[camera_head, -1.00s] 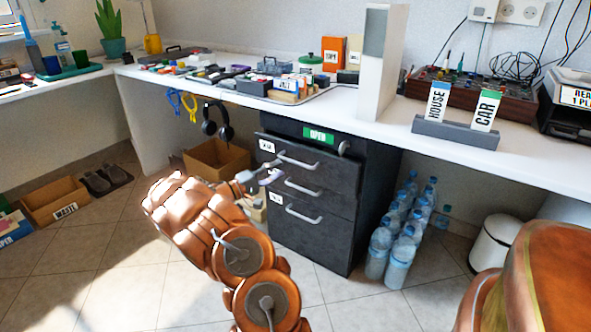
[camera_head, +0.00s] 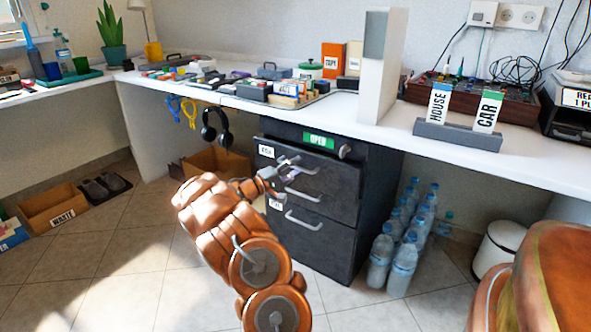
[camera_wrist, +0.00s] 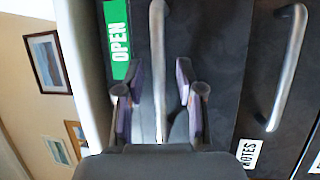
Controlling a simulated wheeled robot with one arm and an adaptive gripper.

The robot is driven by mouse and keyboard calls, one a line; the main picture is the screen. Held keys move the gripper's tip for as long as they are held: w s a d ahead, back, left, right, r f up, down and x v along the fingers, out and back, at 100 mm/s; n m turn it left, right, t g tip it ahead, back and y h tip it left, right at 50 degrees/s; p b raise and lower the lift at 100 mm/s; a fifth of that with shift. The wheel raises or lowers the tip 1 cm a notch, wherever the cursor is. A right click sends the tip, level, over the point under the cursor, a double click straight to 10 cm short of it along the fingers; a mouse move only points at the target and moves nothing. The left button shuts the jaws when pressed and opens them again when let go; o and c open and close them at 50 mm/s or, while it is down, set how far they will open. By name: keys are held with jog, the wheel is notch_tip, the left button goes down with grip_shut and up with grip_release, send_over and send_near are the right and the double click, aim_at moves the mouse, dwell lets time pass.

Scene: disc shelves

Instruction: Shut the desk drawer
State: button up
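The black desk drawer unit (camera_head: 330,240) stands under the white desk, with drawer fronts stacked one above another and bar handles. Above the top drawer (camera_head: 325,180) is a green OPEN sign (camera_head: 319,141), which also shows in the wrist view (camera_wrist: 117,45). I cannot tell exactly how far the top drawer stands out. My gripper (camera_head: 284,168) is in front of the top drawer. In the wrist view its two fingers (camera_wrist: 158,95) are apart, with the top drawer's silver handle (camera_wrist: 158,40) lying between them. Contact with the handle is not clear.
A lower handle (camera_wrist: 285,65) is at the right in the wrist view. Water bottles (camera_head: 404,265) stand right of the unit, near a white bin (camera_head: 497,248). A cardboard box (camera_head: 215,165) and hanging headphones (camera_head: 216,128) are to the left. The desk top (camera_head: 370,118) overhangs the unit.

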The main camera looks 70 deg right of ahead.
grip_shut()
dwell(0.7)
